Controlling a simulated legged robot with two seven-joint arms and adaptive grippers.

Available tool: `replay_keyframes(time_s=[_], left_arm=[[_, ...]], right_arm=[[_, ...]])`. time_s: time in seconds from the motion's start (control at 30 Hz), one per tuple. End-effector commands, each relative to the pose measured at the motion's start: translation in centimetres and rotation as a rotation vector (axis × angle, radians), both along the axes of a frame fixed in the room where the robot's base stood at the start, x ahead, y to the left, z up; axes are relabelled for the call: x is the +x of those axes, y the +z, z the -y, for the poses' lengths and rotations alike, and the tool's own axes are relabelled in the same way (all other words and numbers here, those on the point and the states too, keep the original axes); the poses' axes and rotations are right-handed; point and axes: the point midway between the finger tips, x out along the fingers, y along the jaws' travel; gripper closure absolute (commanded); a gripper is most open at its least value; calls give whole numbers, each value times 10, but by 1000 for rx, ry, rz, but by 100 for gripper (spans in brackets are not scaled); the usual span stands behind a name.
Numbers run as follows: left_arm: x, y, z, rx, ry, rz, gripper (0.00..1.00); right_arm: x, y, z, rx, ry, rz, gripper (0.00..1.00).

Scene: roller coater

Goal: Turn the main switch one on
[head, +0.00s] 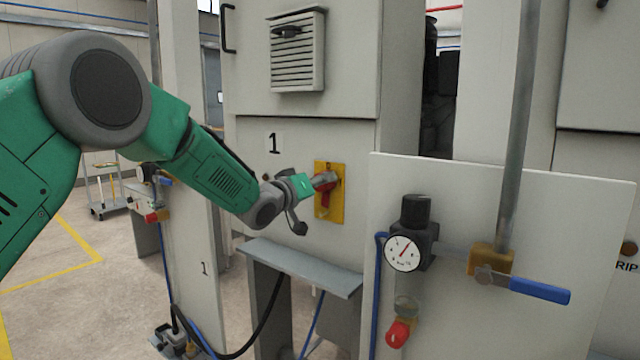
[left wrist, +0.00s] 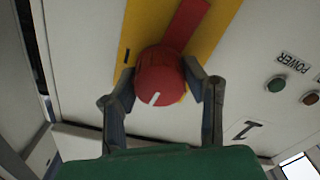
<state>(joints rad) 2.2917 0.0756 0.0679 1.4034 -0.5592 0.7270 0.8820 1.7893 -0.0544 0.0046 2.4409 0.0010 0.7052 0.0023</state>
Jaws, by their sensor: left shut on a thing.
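The main switch is a red rotary knob (left wrist: 160,78) on a yellow plate (head: 337,205), fixed to the grey cabinet panel marked "1" (head: 274,142). In the left wrist view the knob carries a white pointer line at its lower edge, and a red bar runs up behind it on the yellow plate (left wrist: 222,14). My left gripper (head: 324,182) reaches the switch from the left. Its two fingers (left wrist: 162,82) stand on either side of the knob and are shut on it. In the head view the gripper partly hides the knob. My right gripper is not in view.
A white board with a pressure gauge (head: 403,253) and a blue-handled valve (head: 540,291) stands to the right of the switch. A grey ledge (head: 300,266) juts out below it. Green (left wrist: 276,84) and red (left wrist: 311,98) buttons labelled POWER show in the left wrist view.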

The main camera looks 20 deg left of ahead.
Motion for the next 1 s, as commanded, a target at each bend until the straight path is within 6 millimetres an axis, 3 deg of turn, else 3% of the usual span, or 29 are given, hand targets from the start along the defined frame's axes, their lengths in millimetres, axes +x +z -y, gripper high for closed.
replay_keyframes(time_s=[1.0], left_arm=[[1, -5, -1, 884, 3, 316, 90]], right_arm=[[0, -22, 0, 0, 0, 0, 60]])
